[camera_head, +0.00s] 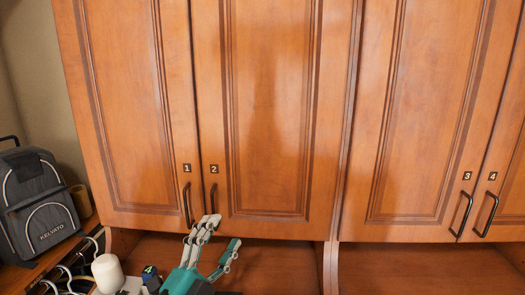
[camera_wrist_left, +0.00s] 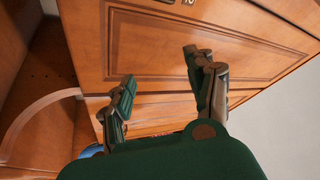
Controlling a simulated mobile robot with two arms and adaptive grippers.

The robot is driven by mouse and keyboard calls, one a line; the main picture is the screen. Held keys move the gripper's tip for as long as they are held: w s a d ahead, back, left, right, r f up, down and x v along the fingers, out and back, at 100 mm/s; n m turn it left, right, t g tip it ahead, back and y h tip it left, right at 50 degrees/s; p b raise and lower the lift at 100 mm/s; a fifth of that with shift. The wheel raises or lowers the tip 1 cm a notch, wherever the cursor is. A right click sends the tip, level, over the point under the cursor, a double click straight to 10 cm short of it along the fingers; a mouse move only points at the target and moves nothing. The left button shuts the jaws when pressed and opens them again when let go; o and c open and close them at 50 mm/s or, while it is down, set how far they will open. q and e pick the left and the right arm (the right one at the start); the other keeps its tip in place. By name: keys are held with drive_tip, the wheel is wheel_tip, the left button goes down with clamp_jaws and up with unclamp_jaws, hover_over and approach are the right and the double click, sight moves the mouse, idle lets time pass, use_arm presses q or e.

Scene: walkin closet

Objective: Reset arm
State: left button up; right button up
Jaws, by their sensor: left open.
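My left gripper (camera_head: 221,240) is at the bottom middle of the head view, just below the handles of doors 1 and 2. Its fingers are spread apart with nothing between them. In the left wrist view the gripper (camera_wrist_left: 163,90) also shows open, with a wooden panel beyond its fingers. One fingertip overlaps the bottom of the door 2 handle (camera_head: 213,196) in the head view; whether they touch I cannot tell. My right gripper is in neither view.
Wooden cabinet doors labelled 1 (camera_head: 140,120), 2 (camera_head: 265,120), 3 (camera_head: 415,120) and 4 (camera_head: 510,170) fill the head view and look shut. The door 1 handle (camera_head: 187,205) is close by. A grey backpack (camera_head: 38,205) sits on a shelf at left. An open recess (camera_head: 280,262) lies below.

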use_arm(q)
drive_tip(key=s+a+f+n+g+y, duration=0.3)
drive_tip(key=f+n, duration=0.1)
drive_tip(key=f, duration=0.4)
drive_tip(key=s+a+f+n+g+y, duration=0.2)
drive_tip(key=a+f+n+y, duration=0.15)
drive_tip(key=f, duration=0.35)
drive_tip(key=s+a+f+n+g+y, duration=0.2)
drive_tip(key=s+a+f+n+g, duration=0.15)
drive_tip(key=f, duration=0.45)
drive_tip(key=s+a+f+n+g, duration=0.1)
drive_tip(key=s+f+n+g, duration=0.1)
drive_tip(key=s+f+g, duration=0.5)
drive_tip(key=s+a+f+n+g, duration=0.15)
drive_tip(key=s+f, duration=0.25)
drive_tip(key=s, duration=0.7)
wheel_tip(320, 180, down, 33)
drive_tip(key=b, duration=0.6)
drive_tip(key=s+a+f+g+b, duration=0.2)
drive_tip(key=s+a+f+b, duration=0.1)
drive_tip(key=s+f, duration=1.4)
wheel_tip(320, 180, down, 3)
drive_tip(key=shift+s+f+y+b, duration=0.2)
drive_tip(key=shift+y+b, duration=0.15)
drive_tip(key=shift+b, duration=0.45)
